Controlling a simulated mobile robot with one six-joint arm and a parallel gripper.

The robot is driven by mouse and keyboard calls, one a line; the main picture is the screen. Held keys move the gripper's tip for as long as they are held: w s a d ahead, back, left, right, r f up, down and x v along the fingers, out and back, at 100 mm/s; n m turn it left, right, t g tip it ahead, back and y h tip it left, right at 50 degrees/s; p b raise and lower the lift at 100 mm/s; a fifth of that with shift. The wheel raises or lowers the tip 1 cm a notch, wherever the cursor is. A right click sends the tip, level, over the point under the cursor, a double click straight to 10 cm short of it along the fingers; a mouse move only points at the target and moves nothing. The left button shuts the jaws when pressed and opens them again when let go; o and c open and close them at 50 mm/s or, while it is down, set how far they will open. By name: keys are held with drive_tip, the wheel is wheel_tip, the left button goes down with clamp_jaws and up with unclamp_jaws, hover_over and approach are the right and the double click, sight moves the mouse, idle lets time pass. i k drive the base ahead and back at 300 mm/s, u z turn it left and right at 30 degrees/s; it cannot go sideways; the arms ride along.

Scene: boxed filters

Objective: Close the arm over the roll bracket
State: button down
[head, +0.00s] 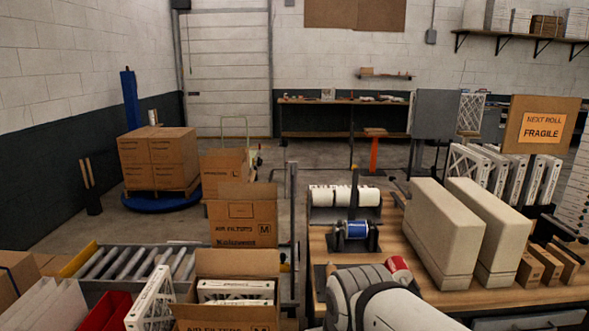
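The roll bracket (371,243) is a dark stand on the wooden bench. It carries a small blue roll with a white label (356,230). A dark narrow bar, seemingly its arm (354,190), stands upright above the roll, raised rather than lying across it. Whether it is hinged cannot be seen. My grey and white arm links fill the bottom middle, in front of the bracket. My gripper's fingers do not show. A red-ended piece (398,266) lies by my arm; I cannot tell what it belongs to.
A white printed roll (345,196) lies behind the bracket. Two tall cream blocks (445,232) stand to its right on the bench (402,258). An open carton of filters (236,262) and a roller conveyor (140,262) are at left. A FRAGILE sign (541,127) stands at right.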

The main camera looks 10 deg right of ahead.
sight(355, 168)
drive_tip(key=i, duration=1)
drive_tip(key=u, duration=0.05)
